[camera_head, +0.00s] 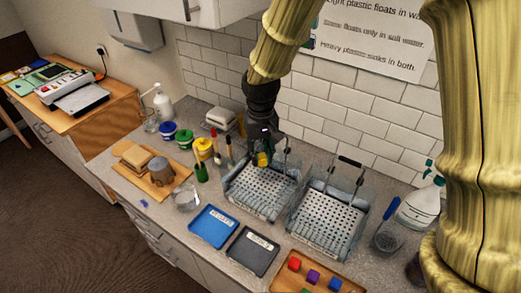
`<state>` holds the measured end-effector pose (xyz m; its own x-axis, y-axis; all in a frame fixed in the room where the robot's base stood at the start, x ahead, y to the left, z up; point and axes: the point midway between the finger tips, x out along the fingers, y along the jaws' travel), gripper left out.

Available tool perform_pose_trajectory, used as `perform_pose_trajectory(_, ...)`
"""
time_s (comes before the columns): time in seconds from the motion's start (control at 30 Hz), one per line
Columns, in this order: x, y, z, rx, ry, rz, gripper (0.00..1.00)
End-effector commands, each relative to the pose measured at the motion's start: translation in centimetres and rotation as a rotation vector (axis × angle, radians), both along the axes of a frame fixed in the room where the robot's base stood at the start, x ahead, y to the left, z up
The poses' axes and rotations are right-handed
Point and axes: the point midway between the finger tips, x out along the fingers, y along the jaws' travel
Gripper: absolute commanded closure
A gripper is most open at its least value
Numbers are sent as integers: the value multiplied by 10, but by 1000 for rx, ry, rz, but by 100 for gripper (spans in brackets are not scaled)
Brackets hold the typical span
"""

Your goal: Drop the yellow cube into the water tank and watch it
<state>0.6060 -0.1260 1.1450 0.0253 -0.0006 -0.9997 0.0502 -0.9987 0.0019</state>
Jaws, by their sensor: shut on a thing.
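My gripper (264,157) is shut on the yellow cube (262,160). It holds the cube over the back part of the left of two clear tanks (248,208), each with a perforated tray inside and a raised handle. The gripper's dark fingers partly cover the cube. I cannot tell how far the cube is above the tray or where any water surface lies. The right tank (311,255) stands beside the left one, with nothing of mine over it.
In front are a blue labelled tray (212,242), a dark labelled tray (233,259) and a wooden tray (273,285) with several coloured cubes. Paint pots (184,139), a board (159,188) with blocks and a glass beaker (186,204) stand left. A spray bottle (418,211) is right.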

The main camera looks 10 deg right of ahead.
Motion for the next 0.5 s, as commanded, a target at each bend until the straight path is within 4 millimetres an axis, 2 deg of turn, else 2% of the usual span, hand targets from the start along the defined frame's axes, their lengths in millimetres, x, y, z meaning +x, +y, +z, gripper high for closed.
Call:
perform_pose_trajectory(0.03, 5, 0, -11, 1, 7, -1, 89)
perform_pose_trajectory(0.2, 12, -1, -28, 0, 13, -2, 89)
perform_pose_trajectory(0.5, 1, -1, -43, 0, 1, -1, 89)
